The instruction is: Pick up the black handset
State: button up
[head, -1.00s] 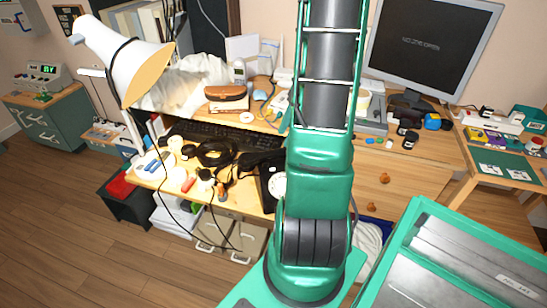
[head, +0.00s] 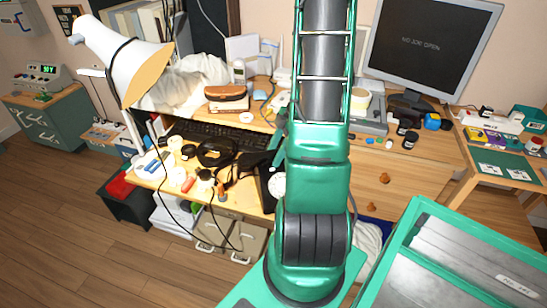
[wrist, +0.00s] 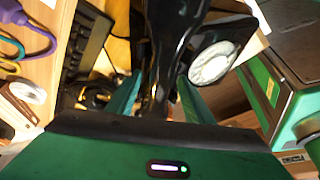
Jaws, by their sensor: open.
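The black handset (wrist: 165,50) runs up the middle of the wrist view, glossy and dark. My gripper (wrist: 158,82) is open, with one green finger on each side of the handset. Whether either finger touches it I cannot tell. The black phone with its white dial (wrist: 211,63) lies just right of the handset. In the head view, the phone's dial (head: 277,185) shows beside my arm, at the desk's front edge. My arm hides much of the phone there.
A dark keyboard (head: 215,133) lies behind and left of the phone. Black cables, headphones (head: 214,153) and small items crowd the desk at left. A white lamp (head: 125,60) stands at far left. A green case (head: 450,255) is at front right.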

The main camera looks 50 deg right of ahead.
grip_shut()
